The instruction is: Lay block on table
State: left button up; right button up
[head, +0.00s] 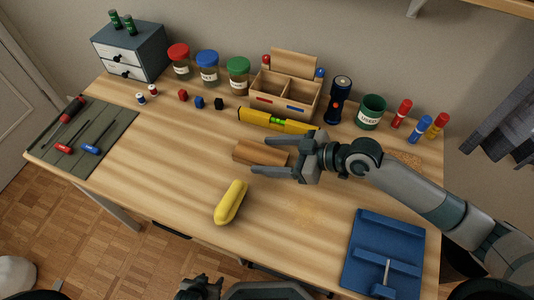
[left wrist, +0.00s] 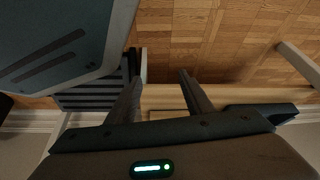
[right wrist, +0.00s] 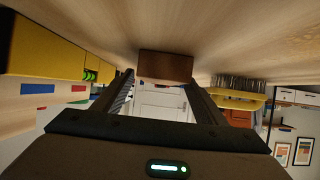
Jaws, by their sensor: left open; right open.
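A brown wooden block (head: 259,152) lies lengthwise on the desk (head: 165,180), near the middle. My right gripper (head: 295,162) is open, low over the desk, and points left at the right end of the block. In the right wrist view the block's dark end face (right wrist: 165,66) shows ahead, between the open fingertips. Those fingers do not look closed on it, and I cannot tell whether they touch it. My left gripper (head: 200,286) is open and empty below the desk's front edge; its wrist view shows only floor and parts beneath.
A yellow and black level (head: 276,121) lies just behind the block, with a wooden organizer (head: 285,93) beyond. A yellow case (head: 230,203) lies in front. The desk's left middle is clear.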

jog(key=b+v, duration=0.1)
jog(key=v, duration=0.8)
jog(key=shift+d+r, duration=0.1)
jog(key=shift+d, duration=0.25)
jog(key=shift+s+d+r+b, duration=0.3)
jog(key=shift+d+r+b, duration=0.1)
jog(key=shift+d, duration=0.1)
pick_arm(q)
jog(key=shift+s+a+f+g, duration=0.2)
jog(key=shift+s+a+g, duration=0.15)
jog(key=shift+a, duration=0.2)
jog(key=shift+s+a+f+g, duration=0.25)
jog(key=shift+s+a, duration=0.15)
jog(key=shift+a, duration=0.15)
jog(key=shift+d, duration=0.15)
jog(key=shift+d, duration=0.5)
jog(key=shift+a, duration=0.15)
jog(key=shift+a, duration=0.55)
